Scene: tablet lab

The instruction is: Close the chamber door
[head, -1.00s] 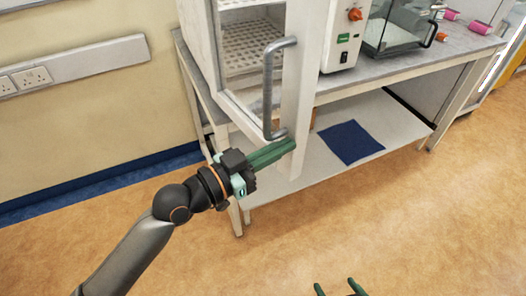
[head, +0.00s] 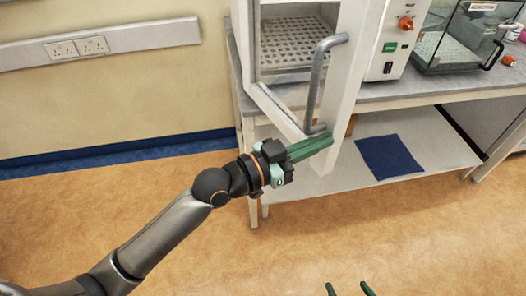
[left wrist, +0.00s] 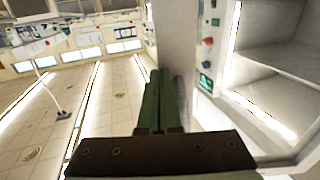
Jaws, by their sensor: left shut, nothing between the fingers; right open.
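The chamber door (head: 343,95) is a white-framed panel with a window and a grey bar handle (head: 315,85). It stands open, swung out from the white chamber (head: 246,50), whose perforated shelf (head: 297,45) shows inside. My left gripper (head: 331,142) is shut and empty, its green fingers at the lower end of the door, just below the handle. I cannot tell whether they touch the door. In the left wrist view the green fingers (left wrist: 158,100) lie together beside a pale panel. My right gripper (head: 348,288) shows only its open fingertips at the bottom edge.
The chamber stands on a grey bench (head: 400,92) with a lower shelf holding a blue mat (head: 389,157). A control panel with a red knob (head: 406,23) and a glass-sided box (head: 462,40) are to the right. The floor in front is clear.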

